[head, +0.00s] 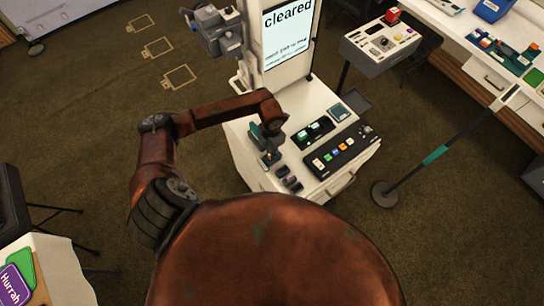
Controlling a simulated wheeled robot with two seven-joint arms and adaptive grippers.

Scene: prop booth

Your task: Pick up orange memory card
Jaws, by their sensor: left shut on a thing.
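A black strip-like tray (364,132) on the white cart holds a row of small coloured cards. One of them, an orange card (342,147), appears to sit in this row between a blue one and a pale one. My left gripper (269,157) is over the left part of the cart top, left of both black trays. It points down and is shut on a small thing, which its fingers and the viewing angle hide. My right gripper is not in view.
A second black tray (311,134) with green items lies behind the card row. Small dark blocks (290,182) lie near the cart's front left. A screen (288,35) reading "cleared" rises behind. A barrier post (437,153) stands right of the cart, near a control box (380,45).

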